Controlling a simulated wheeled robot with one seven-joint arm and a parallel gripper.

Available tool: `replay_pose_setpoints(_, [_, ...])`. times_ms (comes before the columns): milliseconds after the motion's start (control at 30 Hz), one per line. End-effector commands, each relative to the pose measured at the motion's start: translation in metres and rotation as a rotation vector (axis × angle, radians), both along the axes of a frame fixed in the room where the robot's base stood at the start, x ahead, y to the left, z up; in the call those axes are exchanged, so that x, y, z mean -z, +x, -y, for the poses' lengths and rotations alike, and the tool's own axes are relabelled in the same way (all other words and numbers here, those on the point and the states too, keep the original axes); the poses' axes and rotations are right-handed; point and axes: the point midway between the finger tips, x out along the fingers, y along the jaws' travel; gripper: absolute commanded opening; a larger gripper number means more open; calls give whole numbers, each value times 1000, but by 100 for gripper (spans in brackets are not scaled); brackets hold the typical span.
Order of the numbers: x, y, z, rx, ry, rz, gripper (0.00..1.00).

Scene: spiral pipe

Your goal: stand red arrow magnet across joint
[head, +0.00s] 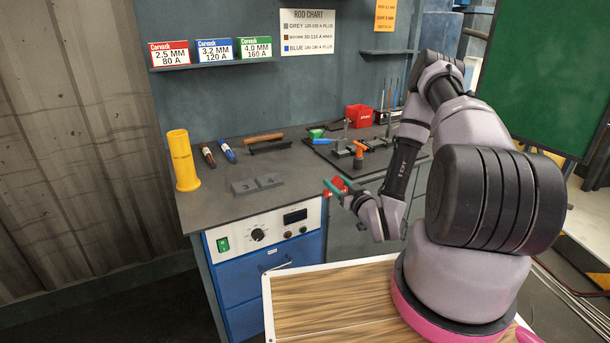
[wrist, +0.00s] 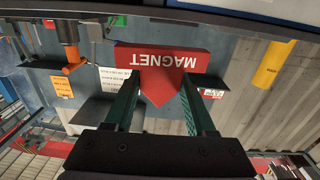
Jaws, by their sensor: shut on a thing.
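My gripper (head: 340,190) is shut on the red arrow magnet (head: 333,184) and holds it in the air off the bench's front right edge. In the wrist view, the magnet (wrist: 165,58) shows the word MAGNET upside down, and my gripper's green fingers (wrist: 160,88) grip it on both sides of its pointed part. Two dark grey plates (head: 243,187) lie side by side flat on the bench, to the left of my gripper and apart from it. The joint looks to be the thin line between them; its detail is too small to tell.
The grey bench (head: 215,210) carries a yellow tube (head: 183,162) at left, two rods or markers (head: 227,151), and a wooden-handled brush (head: 264,139) behind the plates. A dark tray (head: 325,150) with clamps and tools and a red box (head: 360,116) stand at right. Bench space around the plates is clear.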

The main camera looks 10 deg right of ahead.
Motion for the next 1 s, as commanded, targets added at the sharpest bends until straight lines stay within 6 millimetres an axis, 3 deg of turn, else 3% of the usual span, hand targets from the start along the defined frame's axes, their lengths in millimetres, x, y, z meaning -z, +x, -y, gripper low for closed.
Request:
replay_pose_setpoints(133, [6,-12,-4,-32,6,-1,0])
replay_pose_setpoints(467, [6,-5,-6,-33,5,2,0])
replay_pose_setpoints(1000, [6,112,-45,-34,4,3,0])
